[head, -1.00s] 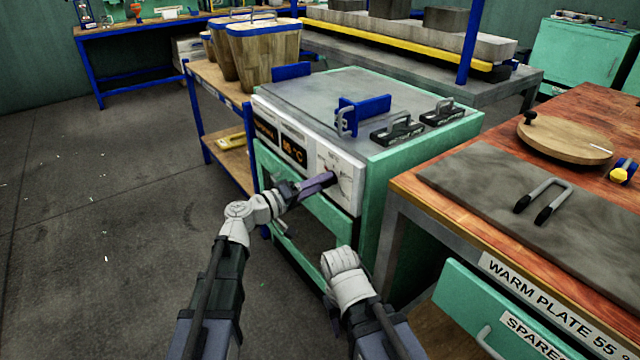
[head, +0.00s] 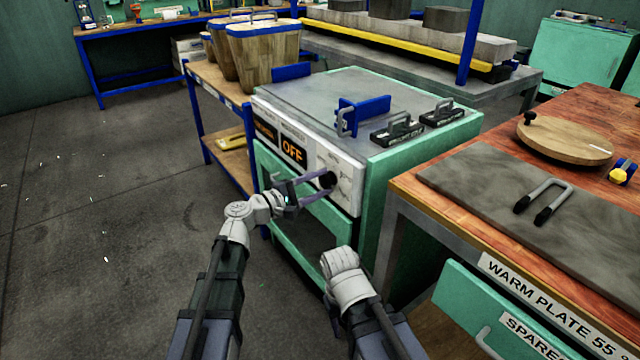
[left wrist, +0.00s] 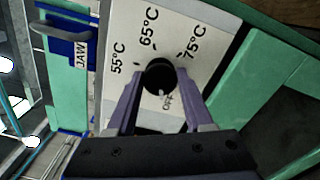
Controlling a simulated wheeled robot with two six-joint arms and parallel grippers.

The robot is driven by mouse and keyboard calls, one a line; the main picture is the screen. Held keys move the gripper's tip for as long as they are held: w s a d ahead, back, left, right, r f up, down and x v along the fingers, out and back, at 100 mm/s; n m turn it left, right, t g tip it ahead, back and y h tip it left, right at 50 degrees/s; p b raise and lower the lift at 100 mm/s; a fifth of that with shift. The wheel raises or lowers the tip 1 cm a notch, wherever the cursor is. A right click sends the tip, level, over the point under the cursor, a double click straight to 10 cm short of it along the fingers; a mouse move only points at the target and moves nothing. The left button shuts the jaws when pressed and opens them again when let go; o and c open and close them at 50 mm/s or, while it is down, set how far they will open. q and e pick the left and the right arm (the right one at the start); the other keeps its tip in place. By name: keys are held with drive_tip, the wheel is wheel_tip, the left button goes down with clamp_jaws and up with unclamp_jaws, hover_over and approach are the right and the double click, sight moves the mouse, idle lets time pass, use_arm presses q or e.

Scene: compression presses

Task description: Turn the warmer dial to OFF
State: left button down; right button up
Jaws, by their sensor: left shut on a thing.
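The warmer (head: 375,165) is a green cabinet with a grey top and a white front panel. Its dial (head: 327,179) is a black round knob on that panel. My left gripper (head: 329,182) is shut on the dial, one finger on each side. In the left wrist view the dial (left wrist: 159,77) sits between both fingers, with its pale mark toward the OFF label (left wrist: 168,102). The 55, 65 and 75 °C labels stand around it. My right forearm shows at the bottom; its gripper is not visible.
A wooden bench (head: 420,205) with a grey plate and a U-shaped handle stands at the right. An open green drawer (head: 470,300) juts out below it. A blue bracket (head: 365,113) and black-handled blocks lie on the warmer.

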use_arm(q)
drive_tip(key=shift+n, duration=0.6)
drive_tip(key=shift+c, duration=1.5)
unclamp_jaws()
drive_tip(key=shift+a, duration=0.1)
drive_tip(key=v, duration=0.7)
drive_tip(key=shift+s+a, duration=0.25)
